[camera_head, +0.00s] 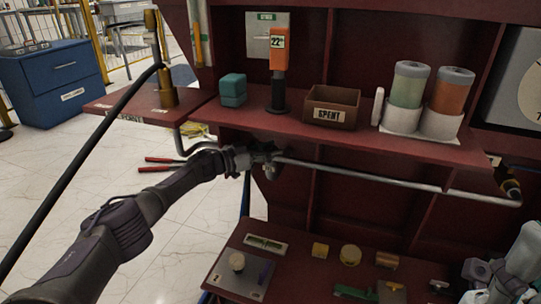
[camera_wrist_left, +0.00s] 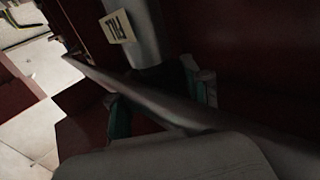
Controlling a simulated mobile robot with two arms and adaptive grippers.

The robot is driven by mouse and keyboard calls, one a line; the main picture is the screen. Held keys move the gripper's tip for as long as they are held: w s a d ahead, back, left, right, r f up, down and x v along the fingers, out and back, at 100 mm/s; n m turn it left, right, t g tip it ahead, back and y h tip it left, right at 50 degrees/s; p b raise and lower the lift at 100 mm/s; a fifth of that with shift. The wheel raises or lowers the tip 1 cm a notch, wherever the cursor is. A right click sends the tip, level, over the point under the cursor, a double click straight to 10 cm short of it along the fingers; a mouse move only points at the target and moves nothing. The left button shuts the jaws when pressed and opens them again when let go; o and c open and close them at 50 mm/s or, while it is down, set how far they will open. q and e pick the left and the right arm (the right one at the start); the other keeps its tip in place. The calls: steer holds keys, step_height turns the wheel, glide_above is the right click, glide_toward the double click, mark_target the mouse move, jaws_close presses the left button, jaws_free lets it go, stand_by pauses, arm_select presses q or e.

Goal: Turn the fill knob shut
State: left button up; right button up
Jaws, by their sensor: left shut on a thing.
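My left gripper (camera_head: 265,158) is at the metal pipe below the upper shelf in the head view. The left wrist view shows its green-padded fingers (camera_wrist_left: 158,98) on both sides of a grey part. A grey cylinder with a FILL label (camera_wrist_left: 117,27) stands just beyond the fingertips, its label upside down. The grip is shut on what seems to be the fill knob; the knob itself is mostly hidden by the fingers and a grey bar. My right gripper (camera_head: 505,285) is at the lower right edge of the head view, partly cut off, its jaws unclear.
The red upper shelf (camera_head: 350,140) overhangs the pipe (camera_head: 400,180). It carries a box marked SPENT (camera_head: 331,106), an orange device (camera_head: 279,55) and two jars. The lower red shelf (camera_head: 300,245) holds small parts. Red-handled pliers (camera_head: 163,164) show at left.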

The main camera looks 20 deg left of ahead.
stand_by(0.4)
arm_select(q)
steer(key=o, duration=1.2)
steer(key=shift+a, duration=0.1)
steer(key=v, duration=1.1)
steer(key=shift+s+a, duration=0.25)
steer(key=shift+s, duration=0.1)
